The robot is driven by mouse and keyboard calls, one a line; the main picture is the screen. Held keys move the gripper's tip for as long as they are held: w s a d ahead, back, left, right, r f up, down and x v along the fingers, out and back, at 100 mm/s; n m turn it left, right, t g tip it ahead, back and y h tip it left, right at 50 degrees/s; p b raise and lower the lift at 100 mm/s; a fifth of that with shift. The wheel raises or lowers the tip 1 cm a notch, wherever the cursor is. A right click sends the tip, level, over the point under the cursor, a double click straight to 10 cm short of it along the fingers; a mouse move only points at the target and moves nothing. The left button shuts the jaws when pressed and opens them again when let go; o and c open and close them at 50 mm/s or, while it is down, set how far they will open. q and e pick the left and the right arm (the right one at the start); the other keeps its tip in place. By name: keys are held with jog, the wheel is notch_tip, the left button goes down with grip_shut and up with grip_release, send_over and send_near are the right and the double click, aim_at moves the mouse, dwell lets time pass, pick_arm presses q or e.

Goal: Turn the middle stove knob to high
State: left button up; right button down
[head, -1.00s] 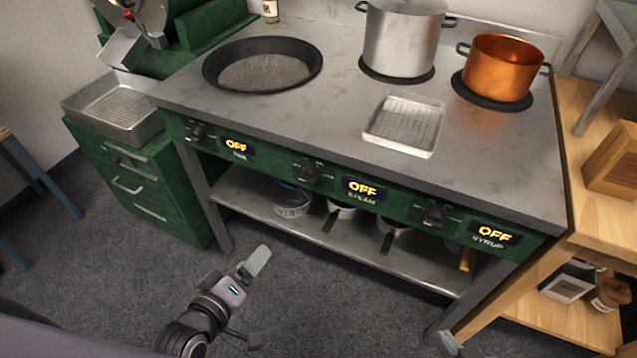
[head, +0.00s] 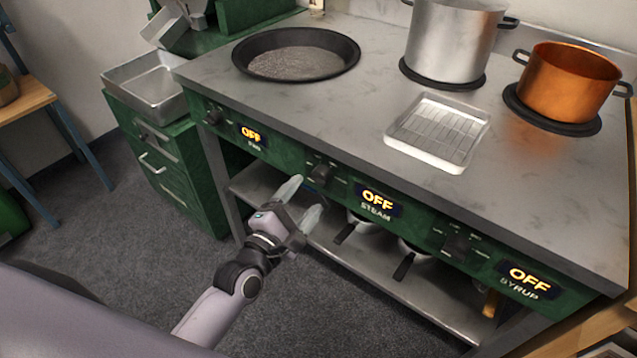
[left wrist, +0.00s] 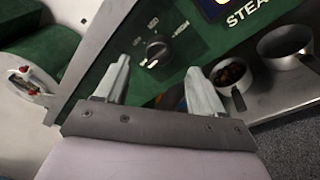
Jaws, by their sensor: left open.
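The middle stove knob (head: 321,173) is a dark dial on the green front panel, left of a lit display (head: 377,200) that reads OFF above the word STEAM. My left gripper (head: 305,200) is open and empty, just below and in front of this knob. In the left wrist view the knob (left wrist: 157,50) shows beyond the fingertips, with the open left gripper (left wrist: 160,75) a little short of it and not touching. The left knob (head: 213,116) and right knob (head: 457,246) sit on the same panel, and their displays also read OFF. My right gripper is not in view.
The stove top holds a dark pan (head: 350,60), a steel pot (head: 450,45), a copper pot (head: 562,85) and a white tray with a rack (head: 402,140). The lower shelf (head: 345,258) holds small pans whose handles stick out. Grey floor is free at the front left.

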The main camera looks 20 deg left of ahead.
aim_at(316, 183)
pick_arm(q)
jog(key=shift+x, duration=2.85)
jog(key=c, duration=1.1)
